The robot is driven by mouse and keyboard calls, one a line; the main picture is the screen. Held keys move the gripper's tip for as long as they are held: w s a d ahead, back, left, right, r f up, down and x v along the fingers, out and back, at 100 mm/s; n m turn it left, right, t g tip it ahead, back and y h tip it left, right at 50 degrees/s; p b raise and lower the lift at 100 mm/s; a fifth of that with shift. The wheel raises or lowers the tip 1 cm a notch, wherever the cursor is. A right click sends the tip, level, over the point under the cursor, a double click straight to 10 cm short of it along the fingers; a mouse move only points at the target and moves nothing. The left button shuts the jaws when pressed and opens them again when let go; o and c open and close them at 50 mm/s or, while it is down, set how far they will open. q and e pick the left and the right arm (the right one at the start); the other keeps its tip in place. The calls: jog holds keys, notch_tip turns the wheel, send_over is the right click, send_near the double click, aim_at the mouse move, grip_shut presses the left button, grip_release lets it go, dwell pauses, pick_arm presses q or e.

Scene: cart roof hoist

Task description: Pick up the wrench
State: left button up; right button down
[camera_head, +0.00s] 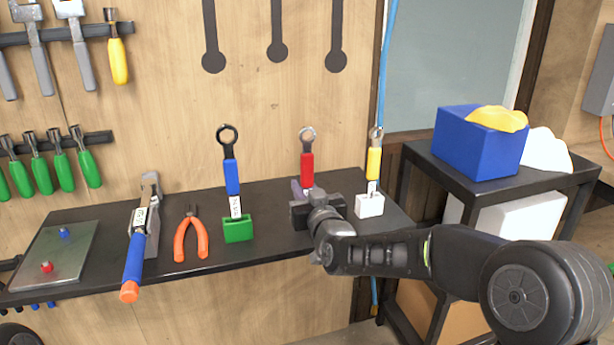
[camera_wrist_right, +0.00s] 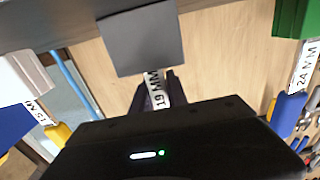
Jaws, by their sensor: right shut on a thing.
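The red-handled wrench (camera_head: 307,167) stands upright on the shelf, ring end up. Its white label, reading 19 MM, shows in the wrist view (camera_wrist_right: 158,88). My right gripper (camera_head: 305,193) is shut on this wrench low down, around the label; its dark fingers also show in the wrist view (camera_wrist_right: 160,98). The wrench's grey holder block (camera_wrist_right: 140,40) is hidden behind my gripper in the head view. A blue-handled wrench (camera_head: 231,176) stands in a green holder (camera_head: 238,229), and a yellow-handled wrench (camera_head: 374,162) in a white holder (camera_head: 370,206). My left gripper is not in view.
Orange pliers (camera_head: 191,238), a blue-handled adjustable wrench (camera_head: 135,255) and a metal plate (camera_head: 58,255) lie on the dark shelf (camera_head: 270,252), left of the holders. A side table (camera_head: 545,180) with a blue bin (camera_head: 478,145) stands at right. Tools hang on the wooden wall.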

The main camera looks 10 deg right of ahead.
aim_at(307, 151)
dwell(0.4)
notch_tip(307, 151, up, 10)
jog(key=shift+r+p, duration=0.1)
jog(key=shift+p, duration=0.7)
dwell(1.1)
